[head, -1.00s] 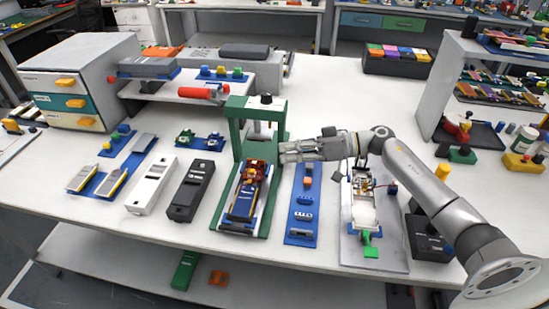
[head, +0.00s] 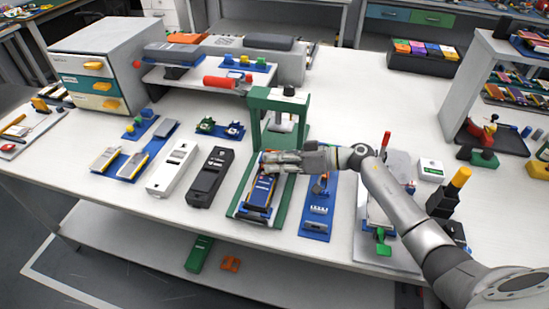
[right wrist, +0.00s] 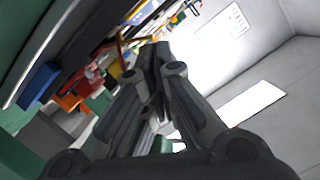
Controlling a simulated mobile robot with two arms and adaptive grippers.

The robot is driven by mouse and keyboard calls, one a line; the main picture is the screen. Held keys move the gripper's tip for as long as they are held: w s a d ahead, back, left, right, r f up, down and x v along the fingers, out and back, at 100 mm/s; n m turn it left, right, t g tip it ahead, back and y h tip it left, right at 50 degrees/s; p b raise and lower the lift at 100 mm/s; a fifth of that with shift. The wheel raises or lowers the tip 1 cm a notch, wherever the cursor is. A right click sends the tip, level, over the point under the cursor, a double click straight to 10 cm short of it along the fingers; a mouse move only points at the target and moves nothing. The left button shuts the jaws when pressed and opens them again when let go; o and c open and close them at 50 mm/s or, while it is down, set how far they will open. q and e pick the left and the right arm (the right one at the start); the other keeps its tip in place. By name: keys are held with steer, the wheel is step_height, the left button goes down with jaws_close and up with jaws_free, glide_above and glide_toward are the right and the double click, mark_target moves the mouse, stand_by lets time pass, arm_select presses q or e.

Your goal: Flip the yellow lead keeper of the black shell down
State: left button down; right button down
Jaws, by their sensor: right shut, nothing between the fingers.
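A dark shell with a blue face (head: 257,193) lies in a blue and white nest at the foot of the green press (head: 256,130). A second, black shell (head: 211,178) lies flat on the table to its left. My right gripper (head: 268,163) is shut and empty, low over the far end of the shell in the press. It hides that end, so I cannot tell the yellow keeper's position. In the right wrist view the closed fingers (right wrist: 158,62) stand near a thin orange-yellow piece (right wrist: 122,47) that I cannot identify. My left gripper is not in view.
A white case (head: 172,167) lies left of the black shell. A blue strip fixture (head: 318,205) and a grey plate with a green clamp (head: 383,243) lie to the right. The press's upright posts stand close to my gripper.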

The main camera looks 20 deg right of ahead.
steer(key=shift+s+r+p, duration=0.1)
steer(key=shift+p, duration=0.3)
steer(key=shift+a+n, duration=0.1)
steer(key=shift+n, duration=0.2)
steer(key=shift+s+n+p, duration=0.2)
steer(key=shift+n+p, duration=0.1)
steer(key=shift+p, duration=0.35)
steer(key=shift+s+a+f+n+t+h+p, duration=0.25)
steer(key=shift+n+p, duration=0.35)
steer(key=shift+p, duration=0.3)
steer(key=shift+s+a+f+n+t+h+p, duration=0.1)
steer(key=shift+s+n+t+h+p, duration=0.2)
steer(key=shift+n+p, duration=0.45)
steer(key=shift+a+f+p, duration=0.15)
steer(key=shift+f+p, duration=0.05)
steer(key=shift+p, duration=0.55)
steer(key=shift+s+f, duration=0.1)
